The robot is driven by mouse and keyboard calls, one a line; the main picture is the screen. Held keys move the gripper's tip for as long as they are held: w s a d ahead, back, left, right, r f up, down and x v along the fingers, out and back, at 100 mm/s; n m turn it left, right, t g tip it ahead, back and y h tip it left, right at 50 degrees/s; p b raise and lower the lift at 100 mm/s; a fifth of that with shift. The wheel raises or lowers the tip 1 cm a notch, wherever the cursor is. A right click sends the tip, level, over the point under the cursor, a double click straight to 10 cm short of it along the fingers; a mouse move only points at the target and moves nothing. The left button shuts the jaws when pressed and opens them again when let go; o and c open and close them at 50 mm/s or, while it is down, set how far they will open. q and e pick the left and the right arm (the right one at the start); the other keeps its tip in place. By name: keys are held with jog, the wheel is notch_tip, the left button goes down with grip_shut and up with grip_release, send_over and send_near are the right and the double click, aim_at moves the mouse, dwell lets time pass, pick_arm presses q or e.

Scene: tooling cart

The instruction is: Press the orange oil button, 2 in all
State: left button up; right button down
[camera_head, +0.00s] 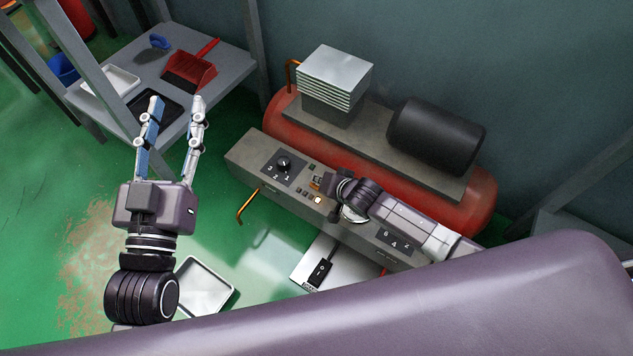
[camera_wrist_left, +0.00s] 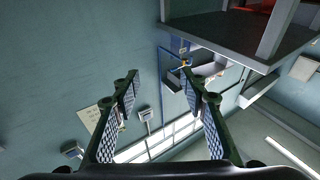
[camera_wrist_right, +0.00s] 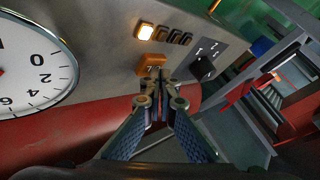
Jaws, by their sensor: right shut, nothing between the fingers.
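The orange button (camera_wrist_right: 151,65) is on the grey control panel (camera_wrist_right: 95,20) of the red compressor. A row of small square lamps sits beside the button; the end lamp (camera_wrist_right: 145,31) glows and the others are dark. My left gripper (camera_head: 174,100) is open and empty, raised in the air away from the panel.
A black knob (camera_wrist_right: 203,67) and a round white gauge (camera_wrist_right: 28,68) flank the button. The compressor's red tank (camera_head: 480,195) lies behind the panel. A grey table (camera_head: 200,50) with a red dustpan (camera_head: 190,72) stands at the back left. A white tray (camera_head: 204,286) lies on the floor.

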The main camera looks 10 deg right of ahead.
pick_arm(q)
jog(key=shift+s+r+t, duration=0.15)
jog(key=shift+r+t, duration=0.15)
jog(key=shift+r, duration=0.25)
pick_arm(e)
jog(key=shift+f, duration=0.3)
dwell(0.3)
pick_arm(q)
jog(key=shift+f, duration=0.1)
pick_arm(e)
jog(key=shift+r, duration=0.2)
jog(key=shift+r+p, duration=0.25)
jog(key=shift+p, duration=0.15)
jog(key=shift+r+p, duration=0.4)
jog(key=shift+p, duration=0.1)
pick_arm(q)
notch_tip(320, 180, down, 11)
jog(key=a+g+y, duration=0.1)
jog(key=g, duration=0.4)
jog(key=shift+s+a+g+y, duration=0.2)
jog(key=shift+a+g+y, duration=0.05)
jog(key=shift+g+y, duration=0.15)
